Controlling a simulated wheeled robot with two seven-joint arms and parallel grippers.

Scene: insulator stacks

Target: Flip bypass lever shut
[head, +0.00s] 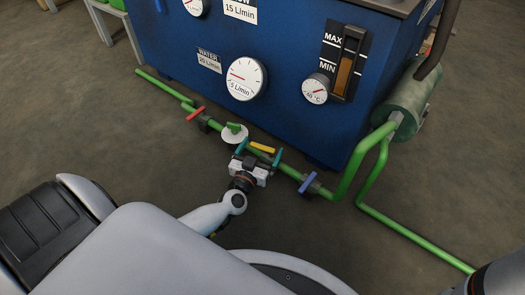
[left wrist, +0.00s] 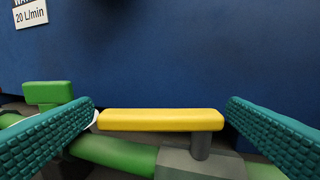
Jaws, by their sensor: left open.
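A yellow lever (head: 262,147) sits on a valve of the green pipe (head: 291,172) in front of the blue cabinet. In the left wrist view the yellow lever (left wrist: 160,120) lies level, roughly along the pipe, with its post and grey valve body (left wrist: 200,162) at its right end. My left gripper (head: 259,151) is open, with one teal finger beyond each end of the lever; I see a gap on the right, while the left end is close to the finger. No label shows which lever is the bypass. My right gripper is out of view.
A red lever (head: 195,113) and a round white part with a green lever (head: 234,132) are left along the pipe. A blue lever (head: 308,182) is to the right. The blue cabinet (head: 205,88) stands close behind. Bare floor (head: 130,140) lies in front.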

